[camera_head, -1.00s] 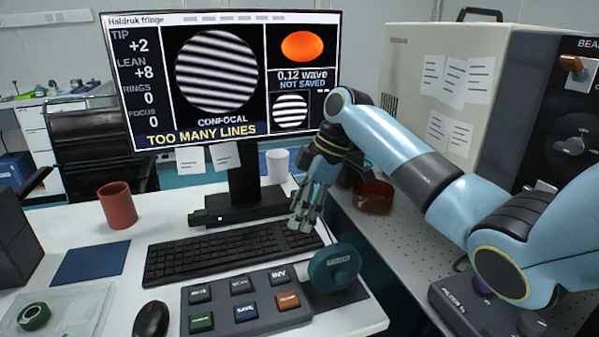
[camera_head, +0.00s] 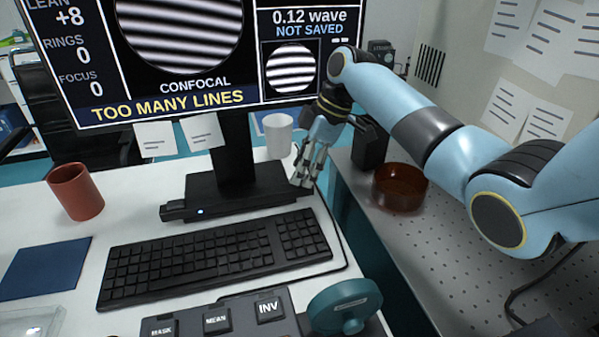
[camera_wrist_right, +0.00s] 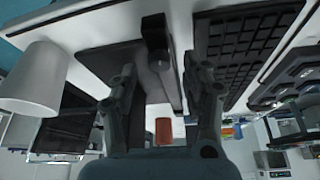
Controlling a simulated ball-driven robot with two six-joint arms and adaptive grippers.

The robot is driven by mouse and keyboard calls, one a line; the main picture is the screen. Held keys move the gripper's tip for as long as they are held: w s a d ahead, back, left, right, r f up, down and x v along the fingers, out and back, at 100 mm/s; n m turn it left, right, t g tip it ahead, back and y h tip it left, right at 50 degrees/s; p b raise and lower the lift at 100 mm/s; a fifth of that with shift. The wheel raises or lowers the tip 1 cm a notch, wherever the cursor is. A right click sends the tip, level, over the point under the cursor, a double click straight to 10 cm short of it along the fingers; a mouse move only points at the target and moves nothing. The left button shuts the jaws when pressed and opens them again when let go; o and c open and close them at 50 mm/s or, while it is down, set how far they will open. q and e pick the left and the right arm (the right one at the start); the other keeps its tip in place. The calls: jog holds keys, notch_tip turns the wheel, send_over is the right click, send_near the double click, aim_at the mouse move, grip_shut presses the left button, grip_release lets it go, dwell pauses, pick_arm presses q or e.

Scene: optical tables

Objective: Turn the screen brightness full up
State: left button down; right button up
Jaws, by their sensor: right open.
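The screen (camera_head: 180,40) stands at the upper left in the head view, lit with striped patterns and the words TOO MANY LINES. Its dark stand (camera_head: 236,150) rises from a black base on the white desk. A low dark bar (camera_head: 235,207) with a small blue light lies along the base's front; a dark bar (camera_wrist_right: 160,50) also shows between my fingers in the right wrist view. My right gripper (camera_head: 305,182) is open, pointing down near the bar's right end, behind the keyboard. In the right wrist view its fingers (camera_wrist_right: 165,100) are spread. My left gripper is out of view.
The black keyboard (camera_head: 215,258) lies in front of the bar. A white cup (camera_head: 278,136) stands right of the stand, close behind my right gripper. A red cup (camera_head: 76,190) stands at left. A button panel (camera_head: 230,318) and teal knob (camera_head: 345,305) are in front; a brown dish (camera_head: 400,187) is at right.

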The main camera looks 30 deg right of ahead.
jog(key=shift+w+a+f, duration=0.15)
jog(key=shift+a+f, duration=0.05)
jog(key=shift+f, duration=0.45)
jog(key=shift+a+f, duration=0.15)
jog(key=shift+f, duration=0.15)
grip_shut()
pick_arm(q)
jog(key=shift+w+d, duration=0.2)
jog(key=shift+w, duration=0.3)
